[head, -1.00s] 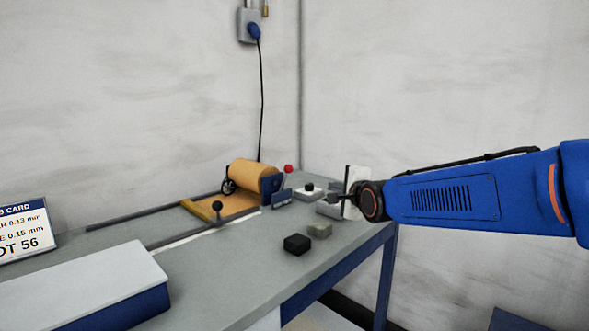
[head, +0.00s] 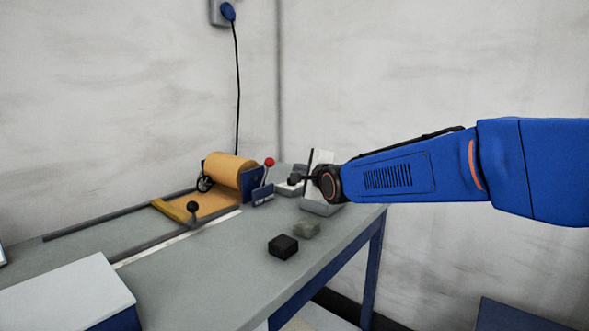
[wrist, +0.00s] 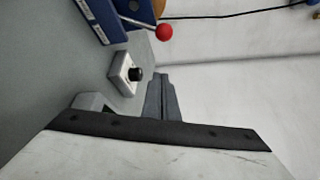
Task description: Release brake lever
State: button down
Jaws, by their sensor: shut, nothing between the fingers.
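The brake lever (head: 269,163) has a red ball knob on a thin stem. It rises beside the blue bracket at the right end of the copper foil roll (head: 230,170). In the wrist view the red knob (wrist: 164,32) and its pale stem show near the top, beyond my fingers. My gripper (head: 292,181) is right of the lever in the head view, pointing left and apart from it. In the wrist view my dark gripper fingers (wrist: 160,80) are shut and empty, with a gap to the knob. The lever's base is hidden.
A pale box with a black button (wrist: 126,72) lies close to my fingers. A black-knobbed lever (head: 193,208) stands by the rails. The bench's middle front is clear.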

aim_at(265, 176)
jog(key=x, duration=0.8)
jog(key=shift+f, duration=0.1)
jog(key=shift+w+a, duration=0.15)
jog(key=shift+a, duration=0.1)
jog(key=shift+s+a+r, duration=0.3)
jog(key=shift+s+a, duration=0.3)
jog(key=shift+s+a+r, duration=0.35)
jog(key=shift+s+a, duration=0.25)
jog(key=shift+a, duration=0.05)
